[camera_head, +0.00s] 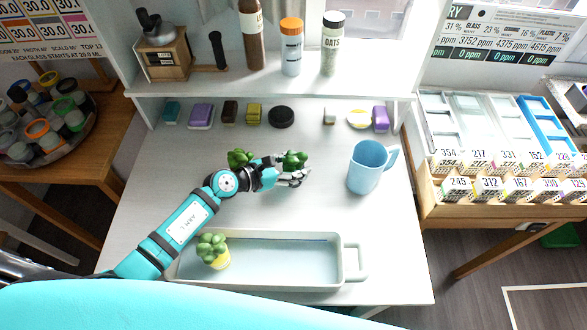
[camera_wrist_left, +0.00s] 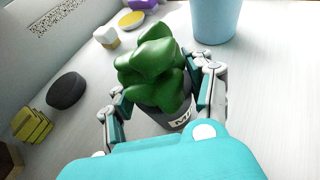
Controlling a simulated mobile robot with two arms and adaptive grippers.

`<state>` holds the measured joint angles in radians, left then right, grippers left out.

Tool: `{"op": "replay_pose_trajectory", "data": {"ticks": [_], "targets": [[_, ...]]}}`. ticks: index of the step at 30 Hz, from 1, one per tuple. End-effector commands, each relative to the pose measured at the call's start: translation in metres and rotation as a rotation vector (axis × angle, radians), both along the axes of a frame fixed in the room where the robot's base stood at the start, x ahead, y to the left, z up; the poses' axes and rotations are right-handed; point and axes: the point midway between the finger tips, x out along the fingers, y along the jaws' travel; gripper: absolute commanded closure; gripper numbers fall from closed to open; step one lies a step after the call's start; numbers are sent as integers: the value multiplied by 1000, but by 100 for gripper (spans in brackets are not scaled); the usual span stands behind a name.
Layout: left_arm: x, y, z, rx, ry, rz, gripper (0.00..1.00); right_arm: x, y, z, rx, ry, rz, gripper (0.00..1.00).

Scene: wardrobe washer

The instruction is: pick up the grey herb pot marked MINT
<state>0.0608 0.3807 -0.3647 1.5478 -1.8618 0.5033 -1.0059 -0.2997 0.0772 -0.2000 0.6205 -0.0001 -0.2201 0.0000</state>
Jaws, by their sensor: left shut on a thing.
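The grey herb pot (camera_wrist_left: 178,121) shows in the left wrist view with a green leafy plant (camera_wrist_left: 155,68) in it and part of a white label, of which an M can be read. My left gripper (camera_wrist_left: 160,92) is shut on this pot, a finger on either side. In the head view the plant (camera_head: 294,160) shows at my left gripper (camera_head: 290,175), and the pot itself is mostly hidden by the fingers. I cannot tell whether the pot touches the table. My right gripper is not in view.
A blue mug (camera_head: 366,168) stands just right of my left gripper. Another green plant (camera_head: 239,158) stands behind my left arm. A white tray (camera_head: 300,283) in front holds a yellow potted plant (camera_head: 217,255). Small blocks and a black disc (camera_head: 281,117) line the back under the shelf.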

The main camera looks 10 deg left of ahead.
Motion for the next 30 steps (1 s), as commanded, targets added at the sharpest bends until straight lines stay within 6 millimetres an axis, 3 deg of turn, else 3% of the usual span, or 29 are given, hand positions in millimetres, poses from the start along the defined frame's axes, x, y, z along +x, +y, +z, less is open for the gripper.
{"op": "replay_pose_trajectory", "data": {"ticks": [1,6,16,24,30], "targets": [[0,0,0,0,0,0,68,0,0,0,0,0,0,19],[0,0,1,0,-1,1,86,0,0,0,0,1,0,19],[1,0,7,-1,-3,-1,86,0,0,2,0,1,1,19],[-1,1,41,2,-6,-1,86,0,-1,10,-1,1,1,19],[-37,35,36,4,2,-1,86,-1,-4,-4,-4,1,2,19]]}}
